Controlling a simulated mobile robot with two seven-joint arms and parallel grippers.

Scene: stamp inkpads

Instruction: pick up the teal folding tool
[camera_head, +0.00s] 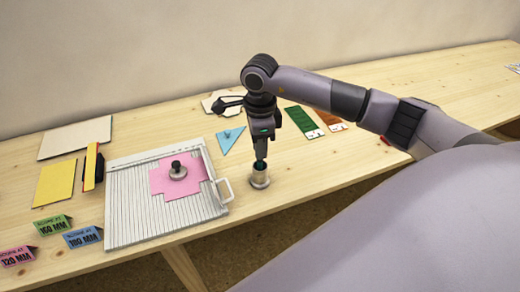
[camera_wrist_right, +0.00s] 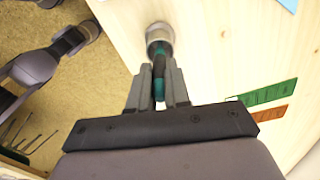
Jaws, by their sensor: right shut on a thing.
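The teal folding tool (camera_wrist_right: 158,80) stands upright in a small round metal holder (camera_head: 260,180), which also shows in the right wrist view (camera_wrist_right: 160,36). My right gripper (camera_head: 261,160) reaches down from above and is shut on the teal folding tool. In the right wrist view its two fingers (camera_wrist_right: 158,90) lie on either side of the tool. The tool's lower end is inside the holder, and the fingers hide much of its upper part in the head view.
A ribbed board (camera_head: 125,225) with pink card (camera_head: 158,180) and a dark-knobbed weight (camera_head: 177,171) lies left of the holder. A blue triangle (camera_head: 229,141) lies behind. Green (camera_head: 303,121) and orange (camera_head: 329,120) strips lie right. The table's front edge is close to the holder.

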